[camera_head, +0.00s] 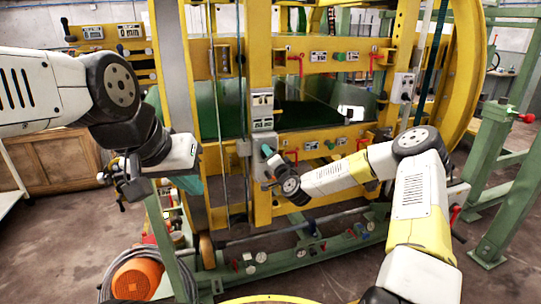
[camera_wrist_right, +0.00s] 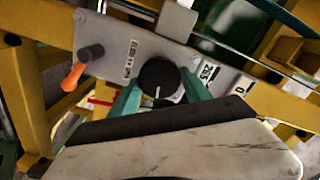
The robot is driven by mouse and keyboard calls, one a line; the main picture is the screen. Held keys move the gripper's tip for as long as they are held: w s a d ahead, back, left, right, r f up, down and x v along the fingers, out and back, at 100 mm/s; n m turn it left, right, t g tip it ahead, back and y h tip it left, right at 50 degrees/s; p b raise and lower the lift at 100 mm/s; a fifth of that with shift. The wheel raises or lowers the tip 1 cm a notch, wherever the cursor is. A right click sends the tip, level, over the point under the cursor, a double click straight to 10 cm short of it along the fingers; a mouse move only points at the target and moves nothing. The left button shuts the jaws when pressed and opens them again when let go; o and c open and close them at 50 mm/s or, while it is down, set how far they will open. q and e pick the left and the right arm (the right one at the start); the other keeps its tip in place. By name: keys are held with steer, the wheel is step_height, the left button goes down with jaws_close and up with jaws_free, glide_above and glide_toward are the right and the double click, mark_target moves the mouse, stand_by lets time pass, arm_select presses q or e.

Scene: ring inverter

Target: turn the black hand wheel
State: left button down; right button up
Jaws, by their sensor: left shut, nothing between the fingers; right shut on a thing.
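The black hand wheel (camera_wrist_right: 158,77) is a small round knob with a white line on its face, mounted on a grey panel (camera_wrist_right: 120,42). In the right wrist view the teal fingers of my right gripper (camera_wrist_right: 160,92) stand on either side of it, shut on it. In the head view my right gripper (camera_head: 270,158) is at the grey box on the yellow frame, and the wheel is hidden there. My left gripper (camera_head: 122,188) is shut and empty at the left, well apart from the wheel.
A lever with an orange grip (camera_wrist_right: 76,74) sticks out left of the wheel on the same panel. Yellow beams (camera_head: 260,60) of the machine surround it. A green post (camera_head: 490,170) stands at the right. An orange motor (camera_head: 138,278) lies low at the left.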

steer(key=shift+m, duration=0.3)
stand_by(0.4)
steer(key=o, duration=1.4)
steer(key=v, duration=0.7)
steer(key=shift+s+d, duration=0.15)
steer(key=shift+s, duration=0.2)
steer(key=shift+r, duration=0.1)
